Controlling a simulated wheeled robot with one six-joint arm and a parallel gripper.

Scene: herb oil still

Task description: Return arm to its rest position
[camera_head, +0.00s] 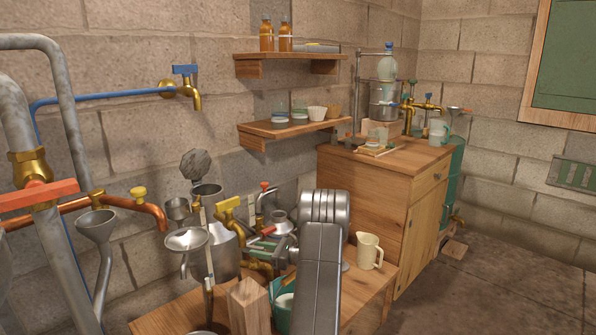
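My arm shows in the head view as a grey link (319,275) rising from the bottom edge to a rounded, ribbed joint (323,206). It stands in front of the low wooden bench and hides part of it. I cannot make out my gripper or its fingertips, and I cannot see whether anything is held.
The low bench (372,308) carries a cream jug (369,250), a wooden block (249,308), metal funnels (186,240) and brass taps close around my arm. A wooden cabinet (405,190) with glassware stands behind. Pipes (72,120) stand at left. The floor (500,285) at right is mostly clear.

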